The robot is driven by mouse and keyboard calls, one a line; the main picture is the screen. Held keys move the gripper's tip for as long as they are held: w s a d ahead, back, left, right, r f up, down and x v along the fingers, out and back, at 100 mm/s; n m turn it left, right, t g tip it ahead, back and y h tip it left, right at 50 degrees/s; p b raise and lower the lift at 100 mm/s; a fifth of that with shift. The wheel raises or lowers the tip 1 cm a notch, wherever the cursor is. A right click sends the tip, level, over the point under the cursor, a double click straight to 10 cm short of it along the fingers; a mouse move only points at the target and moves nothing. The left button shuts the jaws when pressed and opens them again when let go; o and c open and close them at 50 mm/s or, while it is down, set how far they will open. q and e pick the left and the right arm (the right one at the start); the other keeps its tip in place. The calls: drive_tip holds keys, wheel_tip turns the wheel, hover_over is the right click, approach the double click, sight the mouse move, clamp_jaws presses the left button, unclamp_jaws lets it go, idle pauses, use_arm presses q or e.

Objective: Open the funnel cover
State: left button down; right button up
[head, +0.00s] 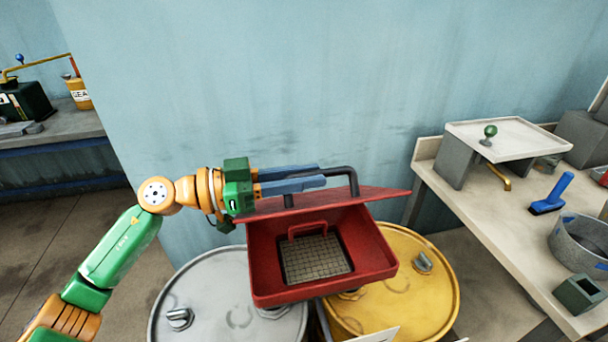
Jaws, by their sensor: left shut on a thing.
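The funnel is a red square basin (258,270) with a mesh strainer (318,258) and a red handle inside. It sits above a grey drum and a yellow drum. Its red cover (385,194) is hinged up at the back edge and leans away toward the wall, so the basin is uncovered. A dark bar handle (353,180) is on the cover. My left gripper (322,176) reaches in from the left, above the cover, with its blue-grey fingers shut on the handle. My right gripper is not in view.
The grey drum (210,300) and the yellow drum (425,290) stand below the funnel. The blue wall (300,80) is close behind the cover.

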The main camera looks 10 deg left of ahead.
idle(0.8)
use_arm(q)
drive_tip(key=shift+r+p, duration=0.25)
drive_tip(key=shift+p, duration=0.05)
drive_tip(key=w+a+r+n+p, duration=0.3)
drive_tip(key=w+r+n+p, duration=0.1)
drive_tip(key=w+p, duration=0.4)
drive_tip(key=shift+w+a+r+n+p, duration=0.15)
drive_tip(key=shift+a+r+n+p, duration=0.1)
drive_tip(key=shift+n+p, duration=0.6)
drive_tip(key=c, duration=0.8)
unclamp_jaws()
drive_tip(key=shift+f, duration=0.1)
drive_tip(key=shift+c, duration=0.2)
drive_tip(key=shift+w+f, duration=0.1)
drive_tip(key=shift+w, duration=0.1)
